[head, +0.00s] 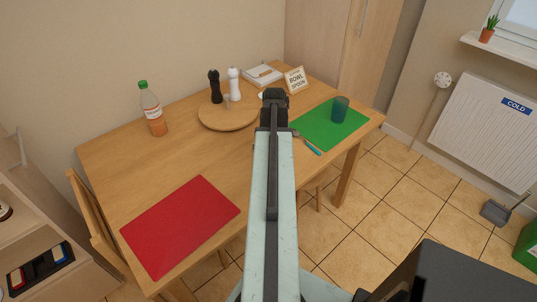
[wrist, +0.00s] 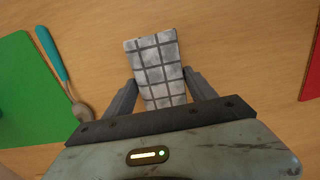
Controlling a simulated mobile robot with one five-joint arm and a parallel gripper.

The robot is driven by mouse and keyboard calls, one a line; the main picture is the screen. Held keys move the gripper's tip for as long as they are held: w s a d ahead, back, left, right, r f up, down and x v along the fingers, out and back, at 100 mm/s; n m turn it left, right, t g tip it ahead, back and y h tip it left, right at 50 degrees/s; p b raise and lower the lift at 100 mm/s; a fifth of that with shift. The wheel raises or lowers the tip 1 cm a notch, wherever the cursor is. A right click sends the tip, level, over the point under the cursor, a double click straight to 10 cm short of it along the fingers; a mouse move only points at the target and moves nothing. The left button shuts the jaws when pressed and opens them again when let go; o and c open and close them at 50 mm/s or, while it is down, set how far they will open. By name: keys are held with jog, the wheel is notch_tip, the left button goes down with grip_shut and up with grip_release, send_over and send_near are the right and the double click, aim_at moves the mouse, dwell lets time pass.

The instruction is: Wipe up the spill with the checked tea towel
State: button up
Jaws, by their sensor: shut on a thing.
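The checked tea towel (wrist: 155,62) is a small grey-and-white block with dark lines in the wrist view. My gripper (wrist: 160,77) is shut on it, one finger at each side. The towel is over or on the wooden table (wrist: 230,45); I cannot tell whether it touches. In the head view my gripper (head: 274,97) is over the far middle of the table, between the round board and the green mat, and the towel is hidden behind it. No spill shows in either view; my arm covers part of the tabletop.
Left of my gripper are a round board (head: 226,118) with black and white mills, and a bottle (head: 152,108). A red mat (head: 180,222) lies front left.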

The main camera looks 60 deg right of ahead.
jog(key=shift+s+d, duration=0.2)
jog(key=shift+d, duration=0.3)
jog(key=shift+s+d, duration=0.15)
jog(key=shift+d, duration=0.35)
jog(key=a+r+p, duration=0.1)
jog(key=r+p, duration=0.2)
jog(key=w+a+r+p, duration=0.1)
jog(key=a+r+p, duration=0.1)
jog(key=r+p, duration=0.1)
jog(key=a+r+p, duration=0.2)
jog(key=r+p, duration=0.1)
jog(key=shift+w, duration=0.3)
jog(key=shift+d+f, duration=0.1)
